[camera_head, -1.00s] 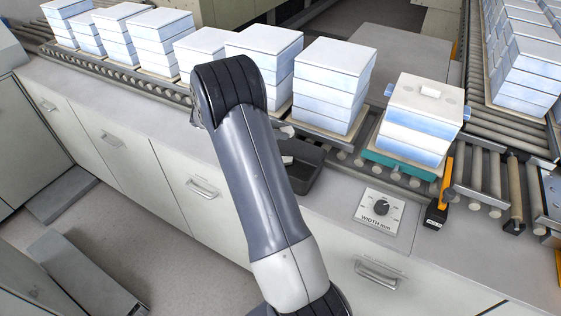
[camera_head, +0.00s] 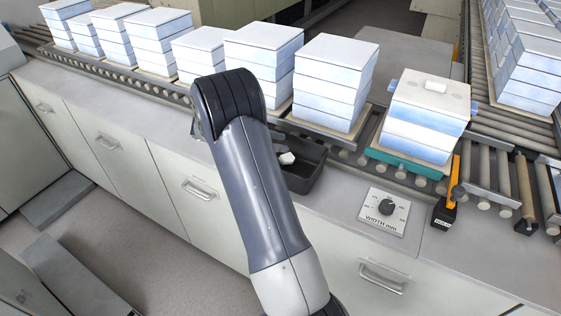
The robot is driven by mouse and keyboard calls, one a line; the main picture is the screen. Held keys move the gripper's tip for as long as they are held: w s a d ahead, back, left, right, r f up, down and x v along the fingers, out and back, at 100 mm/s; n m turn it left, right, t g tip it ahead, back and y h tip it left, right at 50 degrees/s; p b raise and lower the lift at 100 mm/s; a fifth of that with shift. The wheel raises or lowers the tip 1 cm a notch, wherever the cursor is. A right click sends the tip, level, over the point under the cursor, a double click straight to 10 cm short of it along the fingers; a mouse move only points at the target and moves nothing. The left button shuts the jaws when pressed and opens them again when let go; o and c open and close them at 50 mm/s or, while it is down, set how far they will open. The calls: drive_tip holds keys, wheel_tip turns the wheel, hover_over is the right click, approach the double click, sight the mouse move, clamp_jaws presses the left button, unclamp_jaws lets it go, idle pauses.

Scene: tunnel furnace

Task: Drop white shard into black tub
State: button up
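The black tub (camera_head: 312,176) sits on the counter just right of my arm, in front of the roller track. A small white shard (camera_head: 287,158) shows inside the tub near its left end, close to my arm's edge. Another small white piece (camera_head: 436,85) lies on top of the right-hand stack of white-blue blocks (camera_head: 428,118). My arm covers the tub's left side. My gripper is hidden behind my arm, so its fingers do not show.
Several white-blue block stacks (camera_head: 334,80) stand along the roller conveyor behind the tub. A teal plate (camera_head: 405,163) lies under the right-hand stack. A width dial (camera_head: 385,209) and an orange-black device (camera_head: 446,207) are to the right. The counter between tub and dial is clear.

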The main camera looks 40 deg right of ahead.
drive_tip(key=o, duration=0.3)
drive_tip(key=shift+o, duration=0.2)
drive_tip(key=b+v, duration=0.1)
drive_tip(key=v, duration=1)
drive_tip(key=shift+d+f, duration=0.15)
drive_tip(key=p+x, duration=0.1)
drive_tip(key=x, duration=0.9)
drive_tip(key=shift+s+d+r+p, duration=0.1)
drive_tip(key=shift+d+r+p, duration=0.05)
drive_tip(key=shift+r+p, duration=1.05)
drive_tip(key=shift+s+d+r+p, duration=0.1)
drive_tip(key=shift+r+p, duration=1)
drive_tip(key=shift+r, duration=0.2)
